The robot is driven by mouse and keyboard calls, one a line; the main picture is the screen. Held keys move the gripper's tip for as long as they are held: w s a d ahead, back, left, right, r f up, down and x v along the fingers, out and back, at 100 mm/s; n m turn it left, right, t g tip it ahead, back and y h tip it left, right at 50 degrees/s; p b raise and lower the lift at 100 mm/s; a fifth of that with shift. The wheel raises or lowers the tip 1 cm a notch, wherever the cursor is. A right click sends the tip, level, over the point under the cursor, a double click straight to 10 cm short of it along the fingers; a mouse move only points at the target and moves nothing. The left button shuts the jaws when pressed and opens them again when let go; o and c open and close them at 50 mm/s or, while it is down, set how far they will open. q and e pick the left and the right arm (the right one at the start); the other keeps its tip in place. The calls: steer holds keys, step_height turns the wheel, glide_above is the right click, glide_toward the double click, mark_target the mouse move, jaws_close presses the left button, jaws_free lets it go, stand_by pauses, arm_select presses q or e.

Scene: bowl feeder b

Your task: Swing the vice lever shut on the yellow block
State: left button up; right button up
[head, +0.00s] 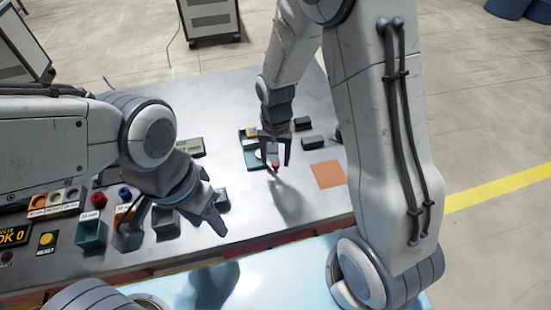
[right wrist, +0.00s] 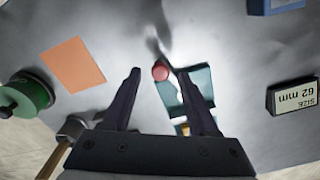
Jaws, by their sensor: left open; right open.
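The teal vice (head: 247,155) stands on the grey table in the head view, partly hidden behind my right gripper. The yellow block (head: 252,132) shows at its far end; in the right wrist view only a little yellow (right wrist: 184,129) shows between the fingers. The lever's red knob (head: 275,164) is at the near side of the vice, and it also shows in the right wrist view (right wrist: 160,71). My right gripper (head: 275,160) is open, with its fingers either side of the knob; contact cannot be told. My left gripper (head: 218,217) is open and empty over the table's near side.
An orange square (head: 327,174) lies right of the vice. Dark blocks (head: 302,123) stand beyond it. A "62 mm" sign (right wrist: 294,96), a green round object (right wrist: 27,95) and a hammer-like tool (right wrist: 68,133) surround the vice. Small bins (head: 90,232) crowd the table's left.

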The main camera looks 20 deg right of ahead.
steer(key=shift+f, duration=0.65)
jaws_close()
steer(key=shift+s+a+m, duration=0.1)
steer(key=shift+a+m, duration=0.2)
steer(key=shift+m, duration=0.1)
jaws_free()
